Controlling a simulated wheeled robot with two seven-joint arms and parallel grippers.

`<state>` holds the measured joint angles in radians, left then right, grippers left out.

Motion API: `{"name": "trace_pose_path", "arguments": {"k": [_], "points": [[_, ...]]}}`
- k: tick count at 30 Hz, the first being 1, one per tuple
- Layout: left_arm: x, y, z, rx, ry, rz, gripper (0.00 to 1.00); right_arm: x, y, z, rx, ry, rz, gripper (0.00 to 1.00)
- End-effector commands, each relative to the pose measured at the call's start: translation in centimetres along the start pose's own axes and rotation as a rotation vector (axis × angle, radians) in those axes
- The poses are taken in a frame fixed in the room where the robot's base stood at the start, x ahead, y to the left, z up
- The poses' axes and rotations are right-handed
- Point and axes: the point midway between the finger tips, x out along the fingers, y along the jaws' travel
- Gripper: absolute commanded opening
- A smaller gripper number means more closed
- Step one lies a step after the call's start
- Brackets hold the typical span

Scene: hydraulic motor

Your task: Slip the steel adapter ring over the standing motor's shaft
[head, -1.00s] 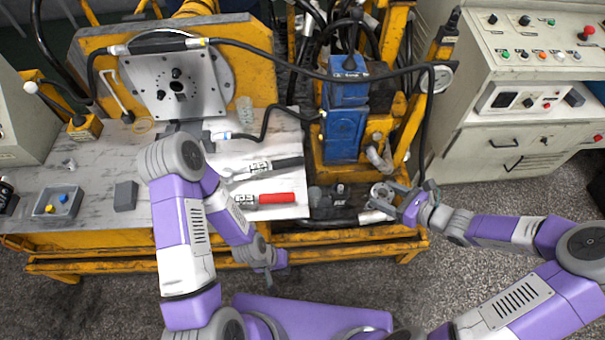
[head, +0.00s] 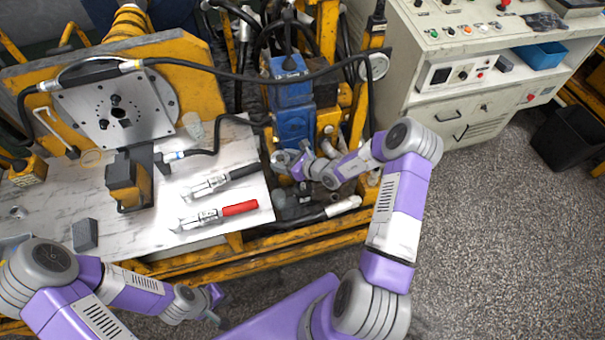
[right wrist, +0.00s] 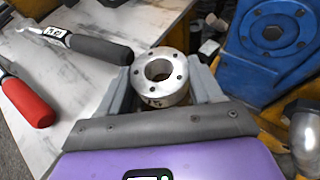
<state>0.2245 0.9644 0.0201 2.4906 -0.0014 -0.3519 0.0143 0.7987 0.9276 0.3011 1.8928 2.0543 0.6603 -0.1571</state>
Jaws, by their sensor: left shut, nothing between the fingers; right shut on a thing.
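The steel adapter ring (right wrist: 160,99) is a shiny flanged ring with a wide centre hole and small bolt holes around it. My right gripper (right wrist: 158,90) is shut on it, a finger on each side, with the hole facing up towards the wrist camera. In the head view, the ring (head: 280,158) and my right gripper (head: 287,164) are just below the blue block. A dark grey part (head: 290,203), possibly the standing motor, is below them, partly hidden by my right arm; I cannot make out its shaft. My left gripper (head: 216,303) is shut and empty in front of the bench.
Two torque wrenches, one with a black handle (head: 243,171) and one with a red handle (head: 240,208), lie on the white bench top (head: 165,220). A black-and-yellow block (head: 124,185) stands there. The blue block (head: 292,127) rises close behind the ring.

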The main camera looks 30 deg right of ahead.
Motion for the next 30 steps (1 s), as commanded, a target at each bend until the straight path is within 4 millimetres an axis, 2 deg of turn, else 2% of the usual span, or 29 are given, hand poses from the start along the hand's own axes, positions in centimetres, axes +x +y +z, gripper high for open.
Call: {"name": "trace_pose_path", "arguments": {"k": [3, 6, 9, 12, 18, 23, 30], "points": [[-0.7, 0.2, 0.0, 0.0, 0.0, 0.0, 0.0, 2.0, -3.2, -4.3, 0.071, -0.001, -0.153, 0.11], [-1.0, 0.4, 0.1, 0.0, 0.0, 0.0, 0.0, 2.8, -5.3, -8.1, 0.116, -0.001, -0.268, 0.11], [-1.3, 0.5, 0.1, 0.0, 0.0, 0.0, 0.0, 3.3, -6.5, -11.4, 0.152, 0.0, -0.358, 0.11], [-1.5, 0.5, 0.1, -0.001, 0.0, 0.0, 0.0, 3.4, -7.3, -13.9, 0.177, -0.002, -0.423, 0.11], [-1.6, 0.6, 0.1, -0.001, 0.0, 0.0, 0.0, 3.4, -7.9, -16.3, 0.2, -0.004, -0.484, 0.11], [-1.2, 0.4, 0.1, -0.001, 0.0, 0.0, 0.0, 3.5, -8.0, -16.9, 0.202, -0.005, -0.49, 0.11], [0.4, -0.2, 0.0, -0.001, 0.0, 0.0, 0.0, 4.2, -7.9, -18.4, 0.202, -0.005, -0.488, 0.11]]}}
